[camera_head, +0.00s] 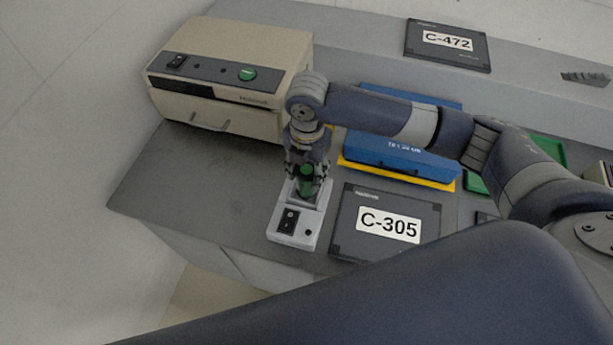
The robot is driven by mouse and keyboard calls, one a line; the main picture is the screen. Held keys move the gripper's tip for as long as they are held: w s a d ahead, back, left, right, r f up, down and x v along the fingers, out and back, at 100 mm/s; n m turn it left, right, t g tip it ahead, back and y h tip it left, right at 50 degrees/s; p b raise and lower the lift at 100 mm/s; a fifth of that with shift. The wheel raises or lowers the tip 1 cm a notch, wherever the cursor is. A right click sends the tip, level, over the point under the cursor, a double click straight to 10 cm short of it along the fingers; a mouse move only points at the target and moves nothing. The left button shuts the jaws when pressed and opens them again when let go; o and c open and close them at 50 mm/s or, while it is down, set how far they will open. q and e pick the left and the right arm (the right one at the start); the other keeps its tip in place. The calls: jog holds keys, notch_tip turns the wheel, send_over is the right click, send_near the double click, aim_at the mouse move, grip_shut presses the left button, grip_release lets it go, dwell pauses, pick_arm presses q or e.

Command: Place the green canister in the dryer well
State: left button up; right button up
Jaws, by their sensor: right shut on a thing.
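The green canister (306,182) is upright between the fingers of my right gripper (304,186), which is shut on it. The canister is over the back part of a small light-grey device (296,229) with a black switch panel, probably the dryer. The canister's lower end appears to be at the well in the device; the fingers hide part of it, so I cannot tell how deep it sits. My left gripper is not in view.
A beige machine (222,84) with a green button stands at the back left. A dark case labelled C-305 (388,224) lies just right of the device. A blue box (395,152) on a yellow base is behind it. Case C-472 (447,45) lies on the rear ledge. The grey table (170,190) is clear at left.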

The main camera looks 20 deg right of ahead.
jog(key=f, duration=0.4)
jog(key=shift+w+p, duration=0.25)
jog(key=shift+p, duration=0.1)
jog(key=shift+f, duration=0.1)
jog(key=o, duration=1.1)
jog(key=shift+f, duration=0.1)
jog(key=shift+o, duration=0.2)
jog(key=shift+r, duration=0.25)
notch_tip(320, 180, up, 10)
jog(key=shift+r+b, duration=0.25)
jog(key=shift+b, duration=0.95)
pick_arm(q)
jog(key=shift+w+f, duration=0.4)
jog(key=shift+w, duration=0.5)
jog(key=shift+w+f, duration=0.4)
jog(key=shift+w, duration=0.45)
pick_arm(e)
jog(key=shift+r, duration=0.7)
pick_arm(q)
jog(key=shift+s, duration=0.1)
pick_arm(e)
jog(key=shift+s+a+f, duration=0.1)
